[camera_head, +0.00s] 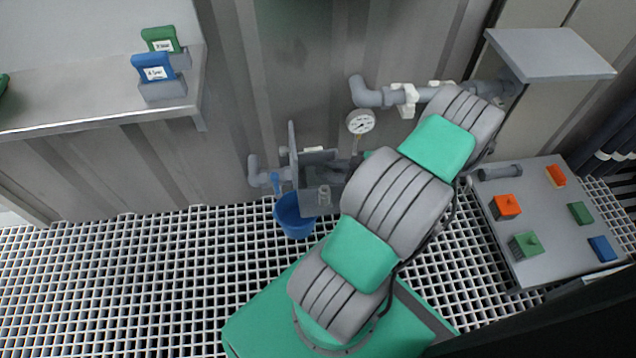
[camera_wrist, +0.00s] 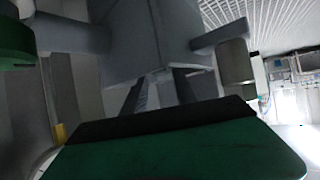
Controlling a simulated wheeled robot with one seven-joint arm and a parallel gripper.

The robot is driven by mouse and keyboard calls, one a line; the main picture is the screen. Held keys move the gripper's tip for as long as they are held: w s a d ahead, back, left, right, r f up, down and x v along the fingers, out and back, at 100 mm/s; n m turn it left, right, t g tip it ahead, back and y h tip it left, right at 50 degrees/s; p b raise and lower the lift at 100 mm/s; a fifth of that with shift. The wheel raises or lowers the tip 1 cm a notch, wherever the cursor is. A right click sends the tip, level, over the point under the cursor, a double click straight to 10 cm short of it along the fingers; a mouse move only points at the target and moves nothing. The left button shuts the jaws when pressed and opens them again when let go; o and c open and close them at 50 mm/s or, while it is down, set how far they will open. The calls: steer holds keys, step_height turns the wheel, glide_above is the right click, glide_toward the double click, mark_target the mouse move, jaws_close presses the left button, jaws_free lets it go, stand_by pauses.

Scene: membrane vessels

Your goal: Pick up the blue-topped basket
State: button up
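The blue-topped basket (camera_head: 160,78) stands upright on the grey shelf (camera_head: 60,112) at the upper left of the head view. It has a blue top with a white label and a grey lower body. A similar green-topped basket (camera_head: 165,46) stands just behind it. My arm reaches from the lower middle to the upper right, away from the shelf; the gripper is not visible in the head view. In the wrist view, two dark fingers of my gripper (camera_wrist: 158,82) stand apart with nothing seen held between them. I cannot make out the blue-topped basket there.
A blue bucket (camera_head: 294,215) hangs by the valve and pipes on the wall, near a gauge (camera_head: 360,121). A grey panel (camera_head: 535,230) with coloured blocks is at the right. A small grey ledge (camera_head: 550,55) juts out above it. The grated floor (camera_head: 120,280) at the left is clear.

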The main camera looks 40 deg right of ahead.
mark_target(321, 170)
steer(key=b+x, duration=0.2)
steer(key=x, duration=0.3)
steer(key=shift+f, duration=0.1)
steer(key=shift+s+d, duration=0.1)
jaws_close()
stand_by(1.1)
